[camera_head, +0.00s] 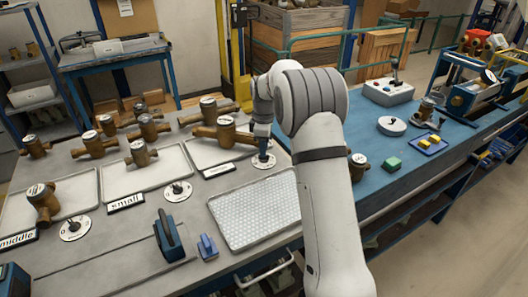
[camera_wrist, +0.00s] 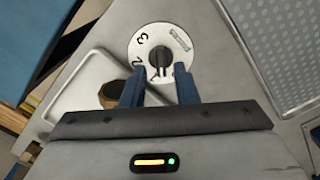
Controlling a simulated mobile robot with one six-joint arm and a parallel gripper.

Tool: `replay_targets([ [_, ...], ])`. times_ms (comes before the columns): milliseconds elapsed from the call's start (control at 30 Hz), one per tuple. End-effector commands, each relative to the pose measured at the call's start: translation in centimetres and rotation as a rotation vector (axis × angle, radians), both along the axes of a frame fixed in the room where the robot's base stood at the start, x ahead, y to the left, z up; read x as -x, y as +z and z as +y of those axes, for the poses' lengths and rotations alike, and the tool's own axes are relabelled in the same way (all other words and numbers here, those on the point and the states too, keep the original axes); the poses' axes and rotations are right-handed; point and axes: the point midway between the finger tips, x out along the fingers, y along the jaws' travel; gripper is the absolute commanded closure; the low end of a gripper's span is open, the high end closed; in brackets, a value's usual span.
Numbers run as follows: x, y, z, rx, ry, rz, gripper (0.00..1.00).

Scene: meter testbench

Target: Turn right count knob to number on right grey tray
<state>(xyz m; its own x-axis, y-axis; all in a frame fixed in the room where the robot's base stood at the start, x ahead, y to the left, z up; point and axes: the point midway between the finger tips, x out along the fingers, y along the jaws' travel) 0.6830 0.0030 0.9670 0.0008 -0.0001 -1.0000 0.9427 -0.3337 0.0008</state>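The right count knob is a black knob on a round white dial (camera_wrist: 160,52), with the numbers 3 and 2 readable in the wrist view. The dial (camera_head: 263,162) also shows in the head view, beside the right grey tray (camera_head: 205,153). My gripper (camera_wrist: 161,72) is open, its two blue fingers on either side of the knob's lower part; I cannot tell whether they touch it. In the head view my gripper (camera_head: 262,148) is just above the dial. Brass meters (camera_head: 225,130) stand at the right tray, but their exact count on it is unclear.
Middle and left trays with their own dials (camera_head: 178,191) and (camera_head: 75,229) lie to the left. A white textured tray (camera_head: 255,210) lies in front of the right dial.

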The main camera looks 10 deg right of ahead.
Motion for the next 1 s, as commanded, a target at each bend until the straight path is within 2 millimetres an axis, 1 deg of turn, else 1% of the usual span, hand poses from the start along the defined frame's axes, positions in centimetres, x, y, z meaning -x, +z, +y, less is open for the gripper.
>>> replay_targets([
  [100,-0.1,2.2,0.0,0.000,0.000,-0.003,0.73],
  [300,0.0,4.8,0.0,0.000,0.000,0.000,0.73],
  [433,0.0,5.5,0.0,0.000,0.000,0.000,0.73],
  [667,0.0,5.5,0.0,0.001,0.000,0.001,0.73],
  [733,0.1,5.6,0.0,0.000,-0.003,0.000,0.67],
  [767,0.2,5.7,0.0,0.000,-0.007,-0.001,0.67],
  [867,1.2,6.6,-0.1,0.000,-0.043,-0.009,0.67],
  [967,3.5,8.4,-0.1,-0.001,-0.125,-0.027,0.67],
  [1000,4.8,9.2,-0.1,-0.003,-0.169,-0.037,0.67],
])
